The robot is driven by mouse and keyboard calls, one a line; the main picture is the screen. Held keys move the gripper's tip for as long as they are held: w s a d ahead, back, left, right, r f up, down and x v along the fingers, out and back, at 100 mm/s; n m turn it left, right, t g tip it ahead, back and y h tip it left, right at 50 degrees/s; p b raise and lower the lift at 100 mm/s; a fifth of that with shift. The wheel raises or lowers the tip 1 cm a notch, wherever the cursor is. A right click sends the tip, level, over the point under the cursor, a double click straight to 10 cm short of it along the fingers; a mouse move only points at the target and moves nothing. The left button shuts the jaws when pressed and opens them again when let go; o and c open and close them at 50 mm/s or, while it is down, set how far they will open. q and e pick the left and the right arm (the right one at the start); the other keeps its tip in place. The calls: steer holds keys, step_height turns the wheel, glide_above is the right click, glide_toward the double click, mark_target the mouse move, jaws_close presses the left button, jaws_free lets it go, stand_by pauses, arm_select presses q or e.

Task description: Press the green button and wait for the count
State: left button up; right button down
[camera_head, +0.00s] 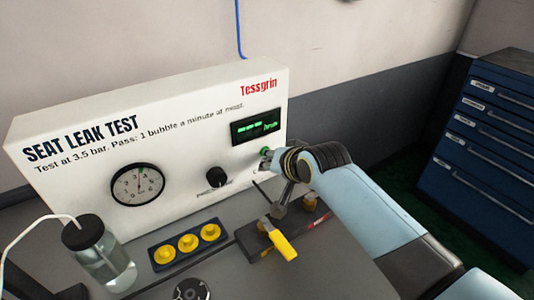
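The white seat leak test panel (70,185) stands at the back of the grey bench. The green button (265,152) is at its right side, below a dark display (256,127) showing green dashes and small text too small to read. My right gripper (272,163) is at the panel, right at the button and partly covering that area. Its fingers are small and partly hidden, so I cannot tell whether they touch the button or are open or shut. My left gripper is not in view.
A round gauge (138,185) and a black knob (216,177) are on the panel. A water jar (104,258) with a tube stands left. A blue tray (188,246) holds yellow parts. Blue drawers (485,150) stand right.

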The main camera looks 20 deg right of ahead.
steer(key=shift+w, duration=0.15)
stand_by(0.3)
steer(key=shift+s+d+p, duration=0.1)
steer(key=shift+s+p, duration=0.65)
steer(key=shift+s, duration=0.15)
steer(key=s+p, duration=0.2)
steer(key=s, duration=0.1)
steer(key=s+p, duration=0.1)
steer(key=s, duration=0.1)
steer(key=shift+d, duration=0.35)
